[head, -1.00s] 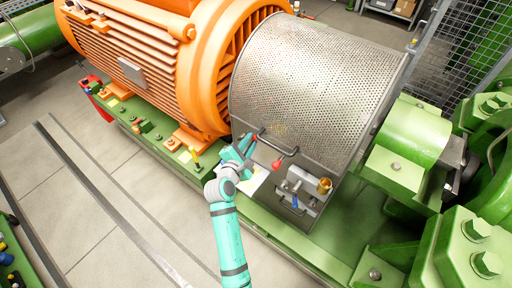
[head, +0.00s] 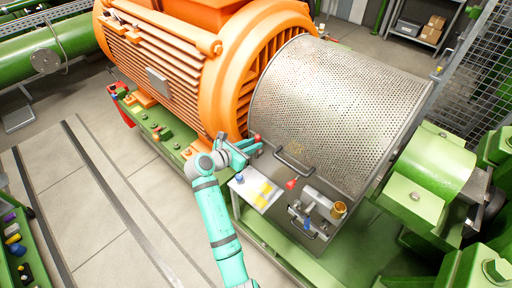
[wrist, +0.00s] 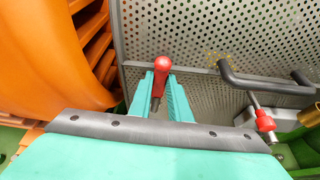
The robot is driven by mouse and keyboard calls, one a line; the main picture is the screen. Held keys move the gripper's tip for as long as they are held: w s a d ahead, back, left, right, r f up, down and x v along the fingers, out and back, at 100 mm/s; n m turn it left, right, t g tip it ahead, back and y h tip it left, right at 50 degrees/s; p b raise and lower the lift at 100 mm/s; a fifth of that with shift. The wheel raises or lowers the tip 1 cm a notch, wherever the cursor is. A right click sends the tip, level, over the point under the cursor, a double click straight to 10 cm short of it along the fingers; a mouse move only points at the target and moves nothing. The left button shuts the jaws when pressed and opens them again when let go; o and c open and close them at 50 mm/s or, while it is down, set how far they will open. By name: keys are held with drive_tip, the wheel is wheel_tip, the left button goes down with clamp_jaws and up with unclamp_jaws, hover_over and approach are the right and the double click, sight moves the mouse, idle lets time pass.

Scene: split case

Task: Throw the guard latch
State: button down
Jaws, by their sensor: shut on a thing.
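The guard latch shows as a lever with a red grip (wrist: 162,68) at the left edge of the perforated metal guard (wrist: 215,35). In the wrist view my gripper (wrist: 165,95) has one teal finger on each side of the lever, shut on it just below the red tip. In the head view the red tip (head: 257,137) stands out beyond the fingers of my gripper (head: 249,146), near the guard (head: 335,100). The lever's lower part and its pivot are hidden by the fingers and palm.
A black bar handle (head: 293,162), a second red-tipped lever (head: 291,184) and a brass cylinder (head: 339,209) sit right of my gripper. The orange motor (head: 205,65) is close on its left. A sheet with yellow patches (head: 262,190) lies below. Open floor is at the left.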

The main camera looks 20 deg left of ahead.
drive_tip(key=shift+w+a, duration=0.15)
drive_tip(key=shift+a, duration=0.1)
idle(0.4)
drive_tip(key=c, duration=1.6)
unclamp_jaws()
drive_tip(key=shift+c, duration=0.2)
drive_tip(key=v, duration=1)
drive_tip(key=shift+s+a+r, duration=0.2)
drive_tip(key=shift+s+a, duration=0.05)
drive_tip(key=shift+s, duration=0.05)
